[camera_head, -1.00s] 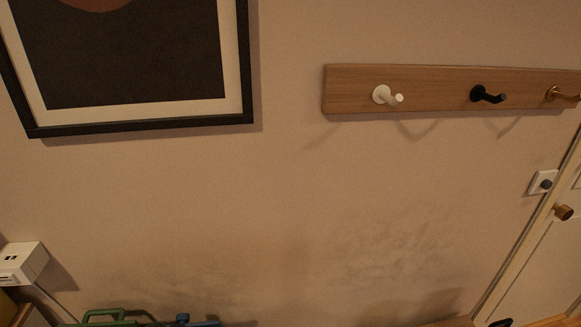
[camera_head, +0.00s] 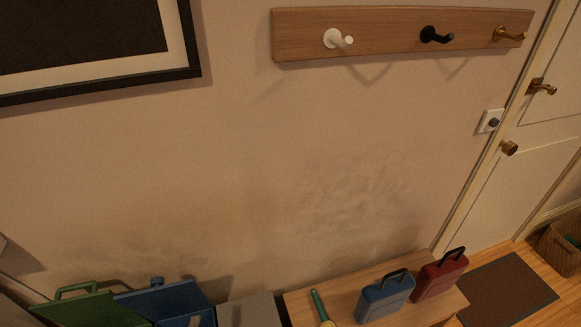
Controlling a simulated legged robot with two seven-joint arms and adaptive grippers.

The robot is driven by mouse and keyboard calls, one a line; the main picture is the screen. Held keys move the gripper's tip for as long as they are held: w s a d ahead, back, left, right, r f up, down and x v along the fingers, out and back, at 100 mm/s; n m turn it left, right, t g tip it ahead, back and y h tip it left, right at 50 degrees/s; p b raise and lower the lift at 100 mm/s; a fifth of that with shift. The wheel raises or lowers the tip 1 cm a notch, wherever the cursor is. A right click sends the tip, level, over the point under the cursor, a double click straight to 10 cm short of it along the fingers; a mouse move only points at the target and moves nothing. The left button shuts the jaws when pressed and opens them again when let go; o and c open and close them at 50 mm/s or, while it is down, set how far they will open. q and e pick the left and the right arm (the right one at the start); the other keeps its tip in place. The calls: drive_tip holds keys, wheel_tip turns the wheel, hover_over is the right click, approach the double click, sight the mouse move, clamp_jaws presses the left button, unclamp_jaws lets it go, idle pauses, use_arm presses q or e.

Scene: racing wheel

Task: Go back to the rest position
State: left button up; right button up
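Neither of my grippers is in view in the head camera. The task names no object. A blue case (camera_head: 385,297) and a red case (camera_head: 440,274), each with a black handle, stand side by side on a wooden bench (camera_head: 335,281) at the bottom right. A green-handled tool (camera_head: 319,305) lies on the bench to the left of the blue case, its lower part cut off by the frame.
A wooden rail with white, black and brass hooks (camera_head: 400,34) is on the wall. Open green (camera_head: 90,308) and blue (camera_head: 166,303) boxes are at bottom left. A white door (camera_head: 500,190) and dark mat (camera_head: 507,290) are at right. The bare wall is clear.

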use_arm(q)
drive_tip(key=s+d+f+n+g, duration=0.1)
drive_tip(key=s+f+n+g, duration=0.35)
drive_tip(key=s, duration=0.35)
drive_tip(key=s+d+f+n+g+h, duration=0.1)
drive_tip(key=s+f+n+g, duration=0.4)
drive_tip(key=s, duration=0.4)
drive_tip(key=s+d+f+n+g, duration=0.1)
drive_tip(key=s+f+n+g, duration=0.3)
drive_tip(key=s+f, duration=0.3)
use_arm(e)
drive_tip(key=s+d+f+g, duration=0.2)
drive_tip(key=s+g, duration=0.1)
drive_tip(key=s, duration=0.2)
use_arm(q)
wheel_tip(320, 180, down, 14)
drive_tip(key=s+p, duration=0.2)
drive_tip(key=p, duration=1)
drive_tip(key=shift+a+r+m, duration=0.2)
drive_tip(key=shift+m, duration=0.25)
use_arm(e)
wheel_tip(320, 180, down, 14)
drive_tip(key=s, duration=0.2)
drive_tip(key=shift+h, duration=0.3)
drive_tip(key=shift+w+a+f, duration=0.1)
